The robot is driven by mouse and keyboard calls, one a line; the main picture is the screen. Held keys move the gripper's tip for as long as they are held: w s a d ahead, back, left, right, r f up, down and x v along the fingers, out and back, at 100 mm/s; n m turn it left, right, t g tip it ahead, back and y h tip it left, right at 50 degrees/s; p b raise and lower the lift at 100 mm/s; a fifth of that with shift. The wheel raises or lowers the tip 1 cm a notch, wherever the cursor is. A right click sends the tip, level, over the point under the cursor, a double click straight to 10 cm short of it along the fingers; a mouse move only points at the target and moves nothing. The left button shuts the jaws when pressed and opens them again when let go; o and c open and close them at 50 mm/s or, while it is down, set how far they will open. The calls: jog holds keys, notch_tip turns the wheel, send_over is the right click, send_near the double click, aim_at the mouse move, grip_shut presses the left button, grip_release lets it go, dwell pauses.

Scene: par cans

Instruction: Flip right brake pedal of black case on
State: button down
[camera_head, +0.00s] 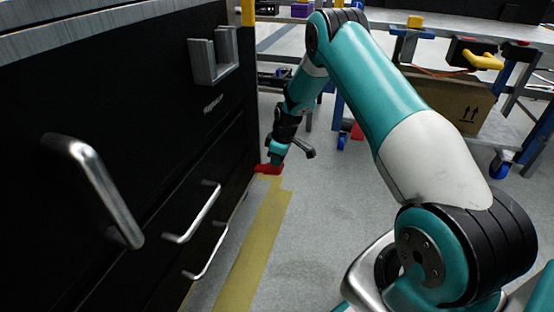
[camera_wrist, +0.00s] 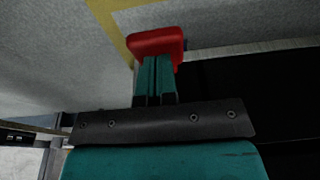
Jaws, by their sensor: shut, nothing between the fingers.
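The black case (camera_head: 110,115) fills the left of the head view, with metal handles on its front. A red brake pedal (camera_head: 268,169) sticks out low at its far corner, near the floor. The pedal also shows in the wrist view (camera_wrist: 155,41), just beyond my fingertips. My gripper (camera_head: 275,159) points down at the pedal, its teal fingers (camera_wrist: 158,72) shut together with nothing between them. The fingertips look very close to the pedal or touching it; I cannot tell which. They hide part of it.
Yellow tape (camera_head: 250,245) runs along the grey floor beside the case. A cardboard box (camera_head: 445,103) and a workbench with blue-wheeled legs stand behind my arm. The floor (camera_head: 330,205) to the right of the tape is clear. The case's handles (camera_head: 95,190) jut out towards my arm's side.

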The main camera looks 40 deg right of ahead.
jog(key=shift+s+d+f+t, duration=0.1)
jog(key=shift+s+f+t, duration=0.1)
jog(key=shift+f+t, duration=0.1)
jog(key=shift+s+d+f+t+y+p, duration=0.2)
jog(key=shift+s+f+t+y, duration=0.05)
jog(key=shift+f+t+y, duration=0.2)
jog(key=shift+s+d+f+t+y+p, duration=0.2)
jog(key=shift+f+t+y, duration=0.15)
jog(key=shift+f, duration=0.1)
jog(key=shift+s+d+f+p, duration=0.1)
jog(key=shift+f+p, duration=0.1)
jog(key=shift+f, duration=0.5)
jog(key=shift+s+d+f+p, duration=0.1)
jog(key=shift+f+p, duration=0.1)
jog(key=shift+f, duration=0.45)
jog(key=shift+a, duration=0.1)
